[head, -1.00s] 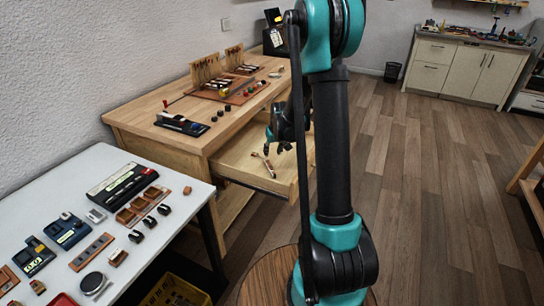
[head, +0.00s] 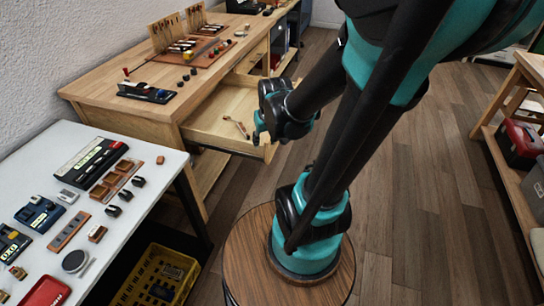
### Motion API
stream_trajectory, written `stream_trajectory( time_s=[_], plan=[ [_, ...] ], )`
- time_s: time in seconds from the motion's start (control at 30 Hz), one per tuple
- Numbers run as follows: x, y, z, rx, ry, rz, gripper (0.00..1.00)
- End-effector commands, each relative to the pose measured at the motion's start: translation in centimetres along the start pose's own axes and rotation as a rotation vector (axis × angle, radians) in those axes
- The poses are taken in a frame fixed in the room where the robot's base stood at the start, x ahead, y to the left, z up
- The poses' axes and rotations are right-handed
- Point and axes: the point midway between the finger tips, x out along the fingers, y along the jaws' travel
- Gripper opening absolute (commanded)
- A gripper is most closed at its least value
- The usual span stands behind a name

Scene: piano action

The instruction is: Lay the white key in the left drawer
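The left drawer (head: 216,108) is pulled out of the wooden workbench (head: 110,88). A small pale and reddish-brown hammer-shaped piece (head: 237,127) lies in it; I cannot tell if it is the white key. My gripper (head: 259,126) is above the drawer's right front corner, to the right of that piece and apart from it in the picture. Its black and teal fingers are small and seen from the side. Whether they are open or hold anything cannot be made out. I cannot clearly pick out a white key elsewhere.
A reddish-brown board (head: 190,55) with a piano action model and small parts is on the workbench. A black tray (head: 146,92) lies nearer. The white table (head: 118,222) at left carries many parts. A yellow crate (head: 157,275) sits below. Open floor lies to the right.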

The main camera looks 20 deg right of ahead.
Motion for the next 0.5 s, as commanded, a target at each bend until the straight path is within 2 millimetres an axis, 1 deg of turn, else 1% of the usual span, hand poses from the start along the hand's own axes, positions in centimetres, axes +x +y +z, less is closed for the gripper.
stream_trajectory(
  time_s=[0.03,0.1,0.2,0.3,0.5],
  plan=[
    [-0.3,0.0,1.8,0.007,-0.001,0.003,0.38],
    [-0.6,0.1,3.6,0.016,-0.002,0.006,0.38],
    [-0.8,0.1,5.5,0.024,-0.003,0.010,0.38],
    [-0.8,0.1,6.5,0.029,-0.004,0.012,0.38],
    [-0.8,0.1,6.8,0.031,-0.004,0.013,0.38]
  ],
)
